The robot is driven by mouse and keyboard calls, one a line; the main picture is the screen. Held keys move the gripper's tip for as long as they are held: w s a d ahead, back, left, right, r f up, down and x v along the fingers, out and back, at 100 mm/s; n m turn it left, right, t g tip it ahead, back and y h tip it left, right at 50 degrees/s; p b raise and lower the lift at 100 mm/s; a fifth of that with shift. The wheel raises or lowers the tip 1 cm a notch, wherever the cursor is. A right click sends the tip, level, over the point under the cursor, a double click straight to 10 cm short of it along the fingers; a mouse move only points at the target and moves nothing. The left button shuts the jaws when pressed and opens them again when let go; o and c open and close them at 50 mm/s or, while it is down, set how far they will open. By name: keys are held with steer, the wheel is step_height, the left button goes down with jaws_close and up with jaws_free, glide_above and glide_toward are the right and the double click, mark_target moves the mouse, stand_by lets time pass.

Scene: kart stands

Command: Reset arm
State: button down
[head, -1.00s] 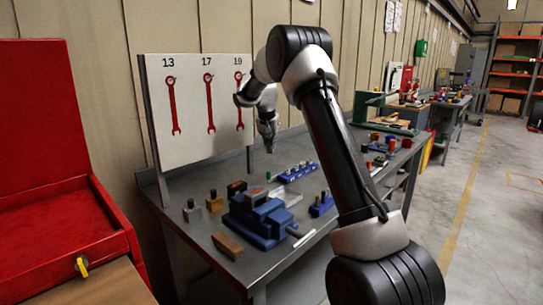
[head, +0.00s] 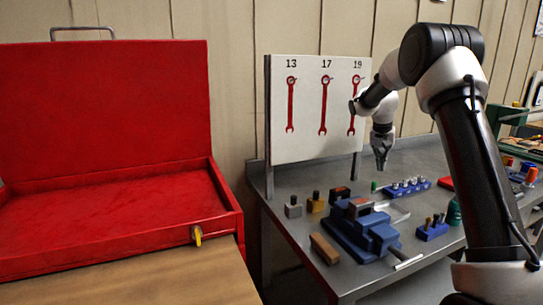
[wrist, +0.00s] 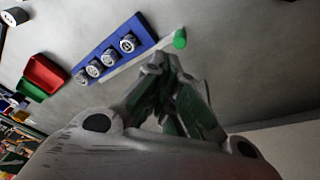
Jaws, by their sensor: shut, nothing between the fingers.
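My gripper (head: 381,160) hangs over the back of the grey metal workbench (head: 292,226), just right of the white wrench board (head: 305,135). Its fingers point down and are shut with nothing between them. In the wrist view my gripper (wrist: 168,65) shows with its fingertips together above the bare bench top, beside a green cylinder (wrist: 180,38). My arm is bent, with its upper link at the right of the head view. Three red wrenches hang on the board under 13, 17 and 19; my arm partly covers the one under 19 (head: 352,118).
A blue vise (head: 362,230) stands at the bench front, with a wooden block (head: 324,248) beside it. An open red toolbox (head: 120,215) on a wooden surface fills the left.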

steer(key=s+a+r+n, duration=0.2)
steer(key=s+r, duration=0.1)
steer(key=s, duration=1.2)
steer(key=s+a+r+n+t+y, duration=0.1)
steer(key=s+a+r+n, duration=0.1)
steer(key=s, duration=1.4)
steer(key=s+a+r+n+t+y, duration=0.1)
steer(key=s+a+r, duration=0.3)
steer(key=s, duration=1.2)
steer(key=shift+a+r+n, duration=0.15)
steer(key=shift+r+n, duration=0.35)
steer(key=shift+r, duration=0.25)
